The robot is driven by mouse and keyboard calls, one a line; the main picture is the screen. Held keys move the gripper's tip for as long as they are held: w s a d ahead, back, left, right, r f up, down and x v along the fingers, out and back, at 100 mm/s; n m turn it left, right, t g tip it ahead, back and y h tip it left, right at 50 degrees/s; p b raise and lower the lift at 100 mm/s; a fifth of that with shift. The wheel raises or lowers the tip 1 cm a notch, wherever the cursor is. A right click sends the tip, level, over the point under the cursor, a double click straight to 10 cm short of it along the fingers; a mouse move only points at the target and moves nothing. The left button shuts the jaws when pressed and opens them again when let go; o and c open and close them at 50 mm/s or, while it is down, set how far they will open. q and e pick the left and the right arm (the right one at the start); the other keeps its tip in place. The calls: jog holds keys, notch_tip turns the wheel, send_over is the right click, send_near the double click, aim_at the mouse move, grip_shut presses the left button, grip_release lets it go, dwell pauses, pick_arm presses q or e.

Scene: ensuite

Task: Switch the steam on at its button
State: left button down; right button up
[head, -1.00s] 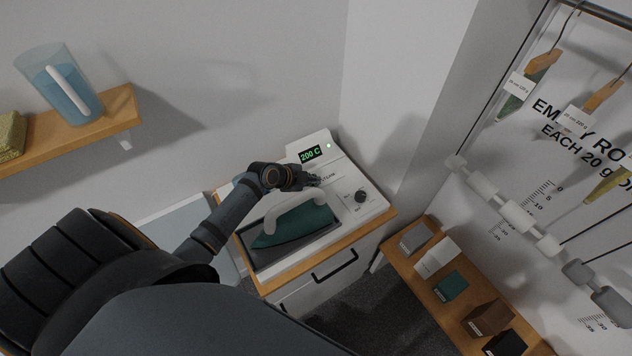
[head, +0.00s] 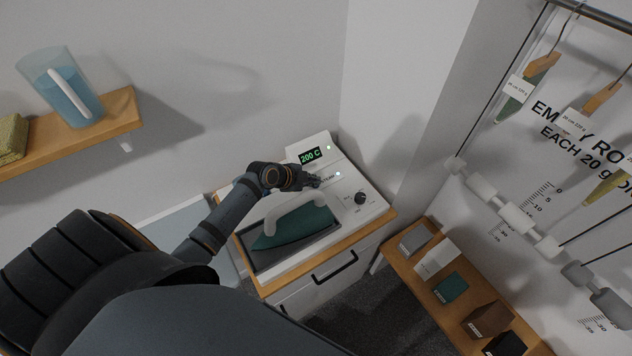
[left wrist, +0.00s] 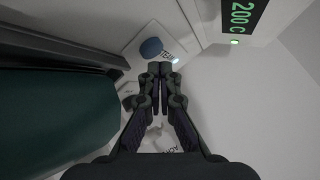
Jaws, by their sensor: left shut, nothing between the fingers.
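The steam station (head: 375,206) stands on a cabinet, with a display reading 200 C (head: 310,155). In the left wrist view a round blue button (left wrist: 151,47) sits beside a partly hidden label that seems to read STEAM. A small light (left wrist: 175,61) by the label glows; it also shows lit in the head view (head: 337,174). My left gripper (head: 315,182) is shut and empty over the panel. In the left wrist view its fingertips (left wrist: 160,68) are close to the button; whether they touch cannot be told. My right gripper is not in view.
A green iron (head: 295,228) with a pale handle rests on the station, close to my left gripper. A dark dial (head: 360,198) is on the panel's right. A low bench (head: 400,268) with several blocks stands right. A shelf (head: 115,122) holds a water jug (head: 70,95).

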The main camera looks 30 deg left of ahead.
pick_arm(q)
notch_tip(320, 180, up, 4)
jog(key=p, duration=0.3)
jog(key=shift+r, duration=1)
